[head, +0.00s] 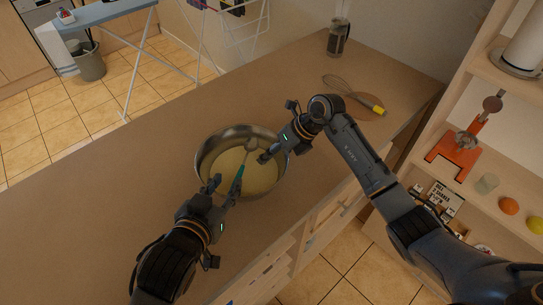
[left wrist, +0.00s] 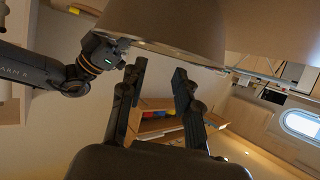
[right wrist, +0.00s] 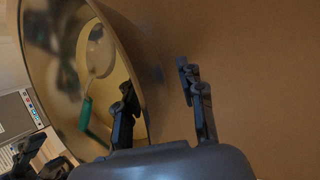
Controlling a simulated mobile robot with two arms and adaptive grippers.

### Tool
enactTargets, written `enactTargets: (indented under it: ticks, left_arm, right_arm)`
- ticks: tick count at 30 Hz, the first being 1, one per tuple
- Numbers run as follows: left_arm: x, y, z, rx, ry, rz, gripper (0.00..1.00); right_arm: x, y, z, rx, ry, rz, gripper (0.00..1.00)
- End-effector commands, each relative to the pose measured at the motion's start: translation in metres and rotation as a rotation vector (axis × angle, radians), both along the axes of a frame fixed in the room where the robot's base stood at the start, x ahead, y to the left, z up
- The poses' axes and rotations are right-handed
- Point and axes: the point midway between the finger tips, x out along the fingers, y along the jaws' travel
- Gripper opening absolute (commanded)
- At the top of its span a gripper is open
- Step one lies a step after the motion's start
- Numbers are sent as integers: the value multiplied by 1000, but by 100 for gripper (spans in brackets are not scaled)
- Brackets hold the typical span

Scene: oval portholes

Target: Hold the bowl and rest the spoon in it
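The large metal bowl (head: 206,153) stands on the counter. The spoon, with its teal-green handle (head: 238,178), lies in the bowl, its handle toward the near rim; its pale head (right wrist: 98,52) shows in the right wrist view. My left gripper (head: 224,190) is at the near rim, beside the handle end; in the left wrist view its fingers (left wrist: 158,74) are apart with nothing between them. My right gripper (right wrist: 157,96) is open at the right rim, one finger on the bowl's inner side and one outside. Contact with the wall is unclear.
A whisk (head: 343,87) with a yellow-ended handle lies on a round board (head: 358,106) at the back right. A French press (head: 338,38) stands behind it. An orange juicer (head: 453,153) stands on the shelf at right. The counter left of the bowl is clear.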

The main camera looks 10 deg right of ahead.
Motion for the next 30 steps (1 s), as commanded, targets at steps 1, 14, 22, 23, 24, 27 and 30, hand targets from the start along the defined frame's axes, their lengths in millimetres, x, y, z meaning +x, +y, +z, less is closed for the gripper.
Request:
enactTargets:
  ticks: [1,14,22,23,24,27,30]
  left_arm:
    - [0,0,0,0,0,0,32]
    - [0,0,0,0,0,0,32]
    - [0,0,0,0,0,0,32]
    - [0,0,0,0,0,0,32]
    - [0,0,0,0,0,0,32]
    - [0,0,0,0,0,0,32]
    - [0,0,0,0,0,0,32]
  right_arm:
    - [0,0,1,0,-1,0,39]
    - [-7,-38,56,-4,-4,-1,39]
    - [-13,-61,92,-1,-1,-1,39]
    - [-14,-62,94,-2,-1,-1,39]
    - [-14,-64,96,-2,-1,-1,39]
    - [-15,-65,99,0,1,0,39]
    - [-15,-65,100,0,1,1,39]
